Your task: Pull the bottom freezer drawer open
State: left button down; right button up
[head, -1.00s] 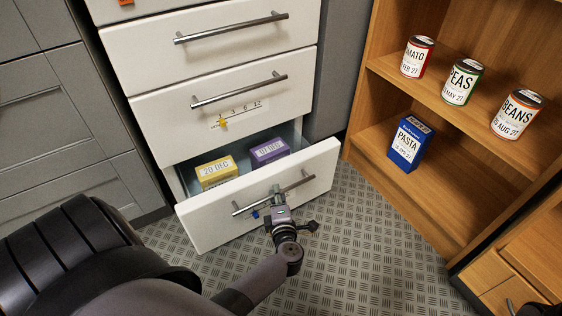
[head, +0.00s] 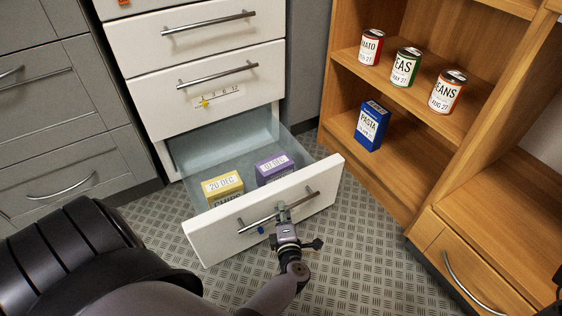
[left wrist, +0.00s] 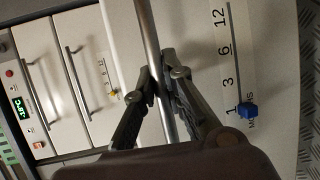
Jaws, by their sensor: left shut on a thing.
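The bottom freezer drawer (head: 318,203) is pulled well out, its white front standing clear of the cabinet. Inside lie a yellow box labelled 20 DEC (head: 222,187) and a purple box (head: 274,168). My left gripper (head: 283,212) is shut on the drawer's metal bar handle (head: 304,200). In the left wrist view its fingers (left wrist: 160,85) close around the bar (left wrist: 150,35). A blue slider (left wrist: 248,110) sits near 1 on the drawer front's month scale. At the right edge of the head view is a dark piece; its jaws do not show.
Two closed white drawers (head: 150,100) are above. Grey cabinets (head: 60,120) stand left. A wooden shelf (head: 400,190) with several cans and a blue pasta box (head: 371,126) stands right. Patterned floor (head: 350,250) is free in front of the drawer.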

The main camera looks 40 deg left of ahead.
pick_arm(q)
jog(key=shift+s+d, duration=0.15)
jog(key=shift+d, duration=0.1)
jog(key=shift+d+f, duration=0.1)
jog(key=shift+d, duration=0.1)
jog(key=c, duration=1.6)
grip_release()
jog(key=shift+c, duration=0.2)
